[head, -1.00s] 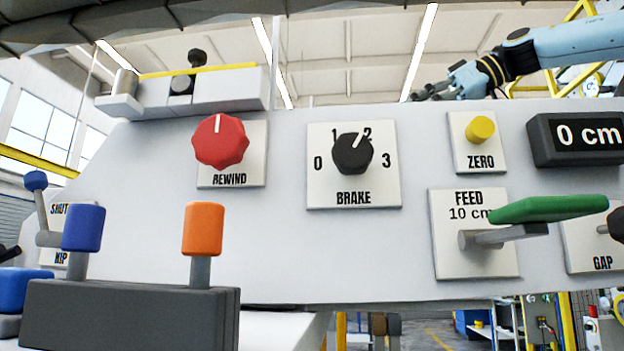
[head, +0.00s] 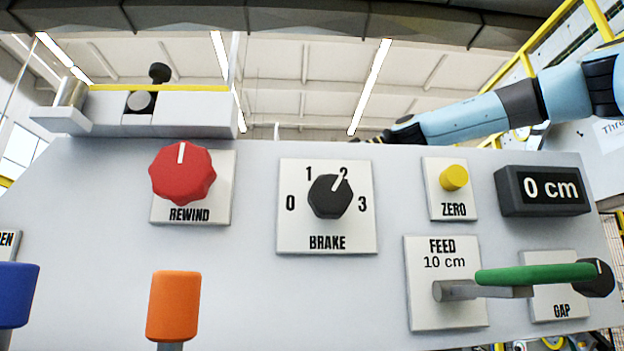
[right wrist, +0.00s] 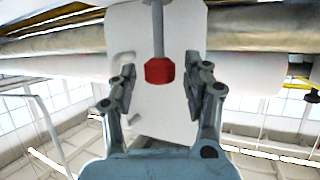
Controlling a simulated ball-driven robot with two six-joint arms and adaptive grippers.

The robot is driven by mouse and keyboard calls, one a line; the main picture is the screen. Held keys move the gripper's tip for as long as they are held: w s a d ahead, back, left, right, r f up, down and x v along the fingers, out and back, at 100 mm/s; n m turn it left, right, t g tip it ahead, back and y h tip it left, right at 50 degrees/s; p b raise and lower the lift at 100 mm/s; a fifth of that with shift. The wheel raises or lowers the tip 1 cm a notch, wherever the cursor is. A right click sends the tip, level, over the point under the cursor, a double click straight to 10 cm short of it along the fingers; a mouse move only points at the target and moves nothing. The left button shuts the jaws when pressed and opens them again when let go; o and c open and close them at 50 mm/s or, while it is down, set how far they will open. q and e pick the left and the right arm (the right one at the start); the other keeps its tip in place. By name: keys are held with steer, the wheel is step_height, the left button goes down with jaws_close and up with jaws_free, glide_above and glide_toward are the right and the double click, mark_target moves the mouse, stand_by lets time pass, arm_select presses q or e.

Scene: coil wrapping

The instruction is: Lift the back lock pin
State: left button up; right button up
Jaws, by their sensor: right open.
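In the right wrist view a red knob (right wrist: 159,71) on a grey stem (right wrist: 158,30) stands in front of a pale plate (right wrist: 160,115); it looks like the lock pin, but I cannot tell for sure that it is the back one. My right gripper (right wrist: 160,80) is open, with one finger on each side of the knob, and no contact shows. In the head view my right arm reaches in from the right, above the control panel. Its gripper (head: 378,139) is small and partly hidden by the panel's top edge. My left gripper is not in view.
The grey panel (head: 250,290) fills the head view's lower part, with a red REWIND knob (head: 182,174), black BRAKE knob (head: 330,196), yellow ZERO button (head: 453,177) and green FEED handle (head: 535,274). An orange-topped lever (head: 174,306) stands in front. A long tan roll (right wrist: 265,25) crosses the wrist view.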

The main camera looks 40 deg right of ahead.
steer(key=shift+w+a+f, duration=0.1)
steer(key=shift+w+f, duration=0.05)
steer(key=shift+w, duration=0.15)
jaws_close()
